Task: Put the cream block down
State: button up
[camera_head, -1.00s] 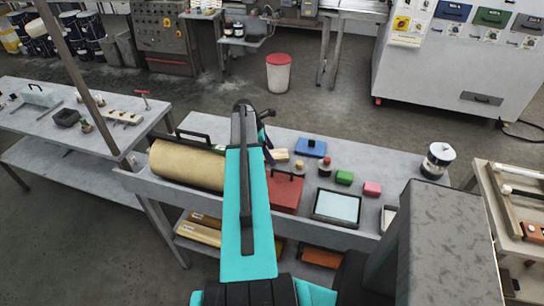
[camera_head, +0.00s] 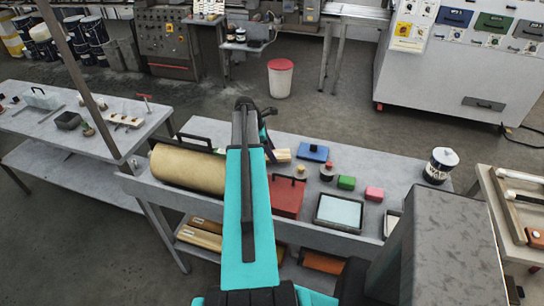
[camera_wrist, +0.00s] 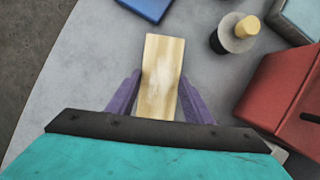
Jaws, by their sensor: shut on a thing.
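The cream block (camera_wrist: 162,75) is a pale, wood-grained oblong piece. It lies between the two purple fingers of my gripper (camera_wrist: 160,95), which are shut on it, and its far end sticks out ahead of the fingers. In the head view the cream block (camera_head: 284,155) shows just right of my arm, over the grey table (camera_head: 345,165). Its near part is hidden by the gripper in the wrist view. I cannot tell whether its underside touches the table. My gripper's fingers are mostly hidden behind my arm in the head view.
A blue block (camera_head: 313,152), a small round knobbed piece (camera_head: 301,172), a red box (camera_head: 288,195), a green block (camera_head: 346,182) and a pink block (camera_head: 374,194) stand nearby. A tan roll (camera_head: 188,168) lies to the left. Bare table surrounds the block in the wrist view.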

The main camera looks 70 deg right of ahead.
jog(key=shift+r+b, duration=1.05)
jog(key=shift+r, duration=2.65)
